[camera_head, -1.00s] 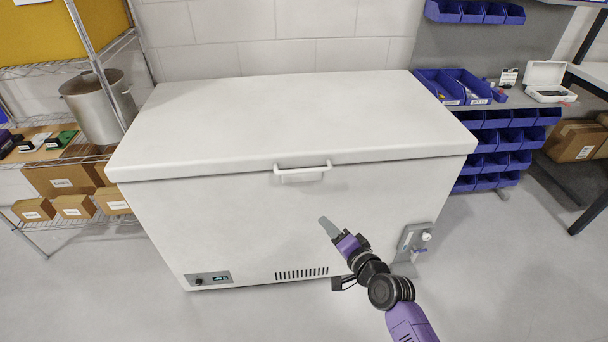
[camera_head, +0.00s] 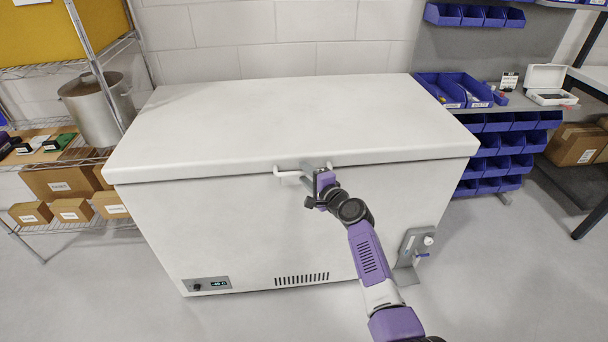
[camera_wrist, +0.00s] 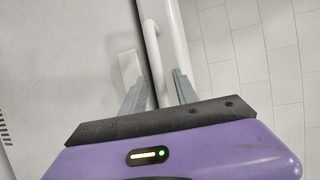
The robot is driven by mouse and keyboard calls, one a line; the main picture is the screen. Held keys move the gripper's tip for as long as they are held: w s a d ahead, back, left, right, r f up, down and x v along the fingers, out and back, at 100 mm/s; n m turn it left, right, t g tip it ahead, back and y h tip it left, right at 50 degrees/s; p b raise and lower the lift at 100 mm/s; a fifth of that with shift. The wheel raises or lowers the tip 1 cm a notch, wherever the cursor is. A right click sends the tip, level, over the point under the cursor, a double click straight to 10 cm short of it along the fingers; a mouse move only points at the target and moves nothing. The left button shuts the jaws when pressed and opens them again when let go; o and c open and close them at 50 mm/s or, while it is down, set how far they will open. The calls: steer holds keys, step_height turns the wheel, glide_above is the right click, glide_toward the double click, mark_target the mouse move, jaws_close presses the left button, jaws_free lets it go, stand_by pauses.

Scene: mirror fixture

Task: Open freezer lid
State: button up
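The white chest freezer (camera_head: 210,225) stands against the wall, and its lid (camera_head: 290,115) is closed. A white bar handle (camera_head: 286,174) sits at the middle of the lid's front edge. My gripper (camera_head: 312,170) is at the handle's right part and hides some of it. In the wrist view, the handle (camera_wrist: 151,42) runs down between the two grey fingers of my gripper (camera_wrist: 160,82). The fingers are apart, with the bar in the gap between them. No firm grip on the bar shows.
A wire shelf (camera_head: 85,55) with a metal pot (camera_head: 98,105) and boxes stands close on the left. Blue bins (camera_head: 500,155) and a grey bench stand on the right. The lid top is bare.

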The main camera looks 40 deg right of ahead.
steer(key=shift+w+d+f, duration=0.1)
steer(key=shift+w+f, duration=0.05)
steer(key=shift+w, duration=0.45)
jaws_close()
stand_by(1.1)
